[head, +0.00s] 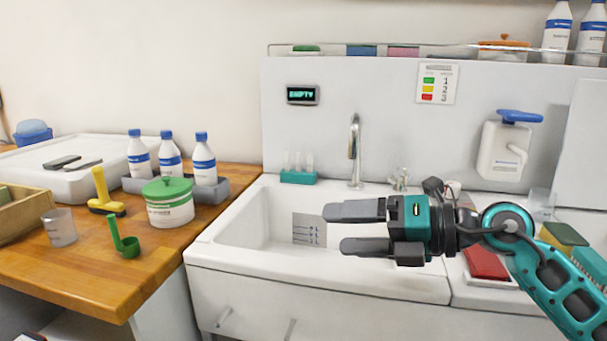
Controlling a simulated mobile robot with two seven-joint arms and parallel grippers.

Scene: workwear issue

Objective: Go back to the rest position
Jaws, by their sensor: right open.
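My right gripper (352,229) is in front of the white sink (232,232), its arm coming in from the lower right. Its two dark fingers point left and are apart, with nothing between them. The gripper hides part of the sink basin and its front rim. My left gripper is not in view.
A wooden counter (84,278) at left holds a green-lidded tub (169,208), a green scoop (124,241), a yellow tool (104,197), a clear cup (60,228) and several bottles in a grey tray (226,186). The tap (355,150) rises behind the sink. A red item (484,264) lies right.

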